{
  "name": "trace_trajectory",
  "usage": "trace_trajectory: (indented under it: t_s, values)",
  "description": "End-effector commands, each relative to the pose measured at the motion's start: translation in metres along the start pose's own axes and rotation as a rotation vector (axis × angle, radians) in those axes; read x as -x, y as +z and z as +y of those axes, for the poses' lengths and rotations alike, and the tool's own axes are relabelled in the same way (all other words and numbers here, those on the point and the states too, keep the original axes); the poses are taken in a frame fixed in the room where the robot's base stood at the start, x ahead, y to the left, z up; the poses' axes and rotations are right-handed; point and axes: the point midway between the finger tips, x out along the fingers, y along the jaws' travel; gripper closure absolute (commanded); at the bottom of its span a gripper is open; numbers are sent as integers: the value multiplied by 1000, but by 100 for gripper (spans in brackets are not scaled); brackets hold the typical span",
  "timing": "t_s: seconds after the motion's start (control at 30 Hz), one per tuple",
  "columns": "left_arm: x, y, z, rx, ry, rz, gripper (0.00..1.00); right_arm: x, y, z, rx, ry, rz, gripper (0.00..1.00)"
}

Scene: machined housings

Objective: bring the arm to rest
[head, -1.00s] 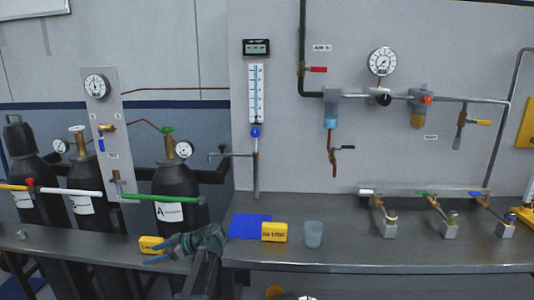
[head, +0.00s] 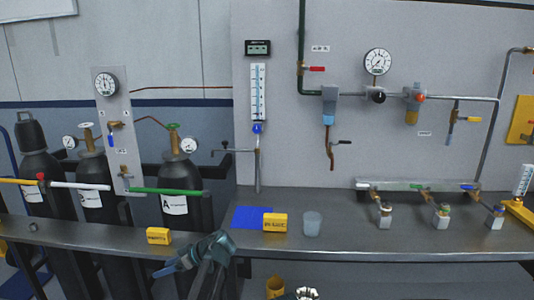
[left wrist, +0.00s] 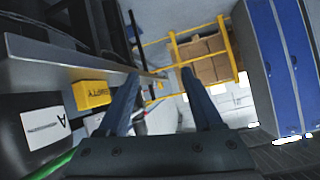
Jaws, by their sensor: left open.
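My left gripper (head: 170,268) is in front of the bench edge, low in the head view, pointing left. Its two fingers (left wrist: 160,95) show spread apart in the left wrist view, with nothing between them. A yellow labelled block (head: 158,236) lies on the narrow left bench behind the gripper, apart from it. The same block shows at the left of the left wrist view (left wrist: 91,94). My right gripper is not in view.
A blue sheet (head: 250,217), a second yellow block (head: 275,222) and a clear cup (head: 312,223) are on the main bench (head: 380,245). Black gas cylinders (head: 186,200) stand behind the left bench. The wrist view shows a yellow rack with boxes (left wrist: 205,60) and blue cabinets (left wrist: 285,60).

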Motion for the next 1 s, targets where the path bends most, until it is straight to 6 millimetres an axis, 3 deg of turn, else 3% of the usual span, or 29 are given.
trace_trajectory:
  t_s: [0.17, 0.33, 0.5, 0.7, 0.87, 0.9, 1.0]
  values:
    - [21, 43, -17, -189, 57, -110, 33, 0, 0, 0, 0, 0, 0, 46]
    - [50, 98, -39, -453, 159, -247, 33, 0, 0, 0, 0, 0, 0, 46]
    - [96, 171, -78, -833, 356, -408, 33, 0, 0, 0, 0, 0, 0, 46]
    - [147, 236, -123, -1214, 617, -526, 33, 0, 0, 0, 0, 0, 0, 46]
    - [181, 272, -158, -1450, 821, -573, 33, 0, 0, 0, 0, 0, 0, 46]
    - [190, 272, -164, -1489, 859, -579, 33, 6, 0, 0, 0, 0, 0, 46]
    - [201, 248, -162, -1477, 846, -577, 33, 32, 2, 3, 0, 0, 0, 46]
